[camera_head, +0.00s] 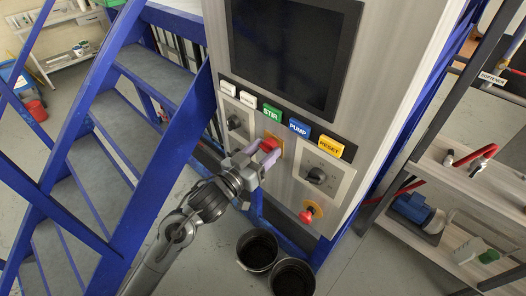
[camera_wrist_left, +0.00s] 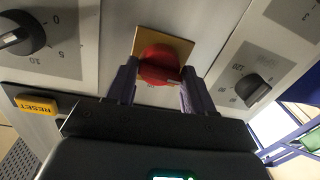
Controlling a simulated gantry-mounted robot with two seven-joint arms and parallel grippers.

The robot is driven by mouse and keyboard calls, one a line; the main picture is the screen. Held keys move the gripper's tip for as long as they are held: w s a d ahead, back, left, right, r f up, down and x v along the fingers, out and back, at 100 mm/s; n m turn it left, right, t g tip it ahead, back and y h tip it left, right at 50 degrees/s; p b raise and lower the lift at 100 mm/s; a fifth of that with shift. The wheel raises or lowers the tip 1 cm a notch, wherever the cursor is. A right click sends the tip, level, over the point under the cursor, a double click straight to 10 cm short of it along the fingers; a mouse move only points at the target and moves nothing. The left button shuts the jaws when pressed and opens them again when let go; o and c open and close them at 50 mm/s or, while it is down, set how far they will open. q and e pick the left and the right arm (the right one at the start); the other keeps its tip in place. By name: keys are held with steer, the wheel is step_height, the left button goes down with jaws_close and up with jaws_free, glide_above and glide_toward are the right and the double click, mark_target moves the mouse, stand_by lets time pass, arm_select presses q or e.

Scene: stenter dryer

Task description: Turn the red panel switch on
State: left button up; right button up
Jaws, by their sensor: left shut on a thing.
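The red panel switch (camera_head: 269,144) sits on a yellow plate on the grey control panel (camera_head: 385,70). In the left wrist view the red switch (camera_wrist_left: 158,64) is between the two fingers of my left gripper (camera_wrist_left: 158,84), in front of its yellow plate (camera_wrist_left: 178,46). In the head view my left gripper (camera_head: 262,158) reaches up to the switch from below and is shut on it. The lower part of the switch is partly hidden by the fingers. My right gripper is in neither view.
Black rotary knobs (camera_head: 316,176) flank the switch. A red push button (camera_head: 307,215) sits lower right. Label buttons, including a yellow RESET (camera_head: 331,147), run above, under a dark screen (camera_head: 293,50). Blue stairs (camera_head: 140,115) stand left. Two buckets (camera_head: 257,251) stand below.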

arm_select(q)
steer(key=m, duration=0.2)
steer(key=m+b, duration=0.1)
steer(key=m, duration=0.1)
steer(key=shift+s+d+f, duration=0.1)
steer(key=shift+s+d, duration=0.05)
steer(key=m+b, duration=0.2)
steer(key=m, duration=0.2)
steer(key=shift+f+m+h+b, duration=0.1)
steer(key=shift+m+h+b, duration=0.25)
steer(key=shift+m+h, duration=0.05)
steer(key=shift+f+m+h+b, duration=0.15)
steer(key=shift+m+h+b, duration=0.15)
steer(key=shift+m+b, duration=3.4)
steer(key=shift+m+p, duration=0.9)
steer(key=shift+m, duration=0.1)
steer(key=o, duration=1)
